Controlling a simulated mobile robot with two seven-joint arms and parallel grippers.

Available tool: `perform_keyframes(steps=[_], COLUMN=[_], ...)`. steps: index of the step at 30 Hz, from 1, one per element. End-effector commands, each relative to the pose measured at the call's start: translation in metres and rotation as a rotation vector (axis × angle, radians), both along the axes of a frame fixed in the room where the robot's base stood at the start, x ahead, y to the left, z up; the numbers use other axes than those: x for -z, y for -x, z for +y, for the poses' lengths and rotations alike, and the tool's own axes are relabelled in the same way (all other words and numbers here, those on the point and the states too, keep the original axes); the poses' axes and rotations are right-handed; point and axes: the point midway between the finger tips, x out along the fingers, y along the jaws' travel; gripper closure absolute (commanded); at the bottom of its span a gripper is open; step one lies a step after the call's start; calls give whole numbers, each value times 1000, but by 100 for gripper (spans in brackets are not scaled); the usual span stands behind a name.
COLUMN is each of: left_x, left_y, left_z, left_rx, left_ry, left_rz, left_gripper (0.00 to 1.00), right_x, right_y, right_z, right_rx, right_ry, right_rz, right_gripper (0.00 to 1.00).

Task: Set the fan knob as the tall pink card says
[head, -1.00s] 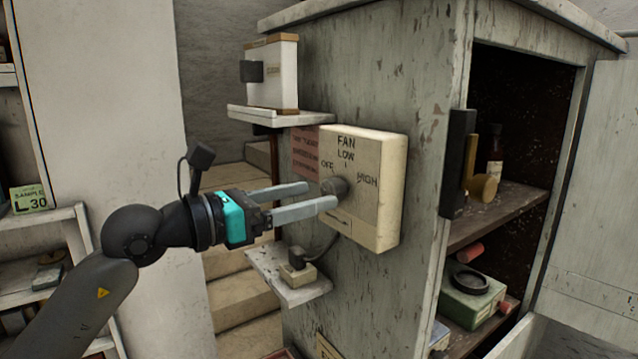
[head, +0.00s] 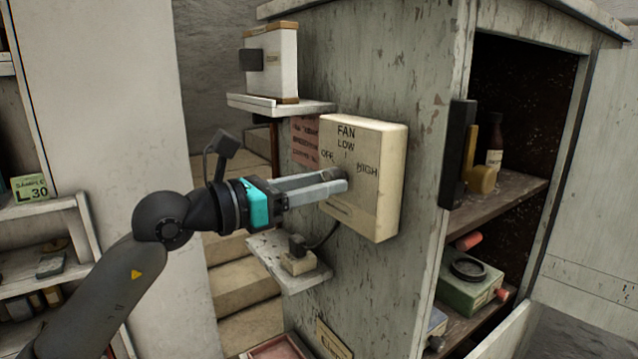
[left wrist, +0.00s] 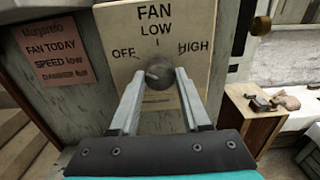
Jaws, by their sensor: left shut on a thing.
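The cream fan box (head: 375,150) is on the side of the grey cabinet, marked OFF, LOW and HIGH. My left gripper (head: 338,182) is shut on its dark round knob, which its fingers largely hide in the head view. In the left wrist view the knob (left wrist: 160,72) sits between the fingertips, and a pale mark on it seems to lie toward OFF. The tall pink card (head: 304,143) hangs left of the box; in the left wrist view the card (left wrist: 58,58) reads FAN TODAY, SPEED low, with a smaller line below. My right gripper is out of view.
A small shelf (head: 262,102) with a white box (head: 271,62) is above and left of the fan box. A lower shelf (head: 285,265) holds a plug with a cord. The open cabinet at right holds a bottle (head: 495,145) and a green box (head: 470,290).

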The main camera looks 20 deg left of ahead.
Motion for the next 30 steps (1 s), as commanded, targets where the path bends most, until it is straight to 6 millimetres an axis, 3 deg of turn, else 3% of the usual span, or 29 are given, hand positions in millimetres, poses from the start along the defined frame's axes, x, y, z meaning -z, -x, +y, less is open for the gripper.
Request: perform_keyframes(steps=[1,9,20,30], left_x=[0,0,1,3], left_y=[0,0,0,0], left_z=[0,0,0,0], left_rx=[0,0,0,-1], left_ry=[0,-1,-28,-196], left_rz=[0,1,-22,-154], left_gripper=[71,100,100,100], right_x=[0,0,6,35], right_y=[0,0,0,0], right_z=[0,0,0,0], right_rx=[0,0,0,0], right_ry=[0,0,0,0], right_rz=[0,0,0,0], right_gripper=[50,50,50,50])
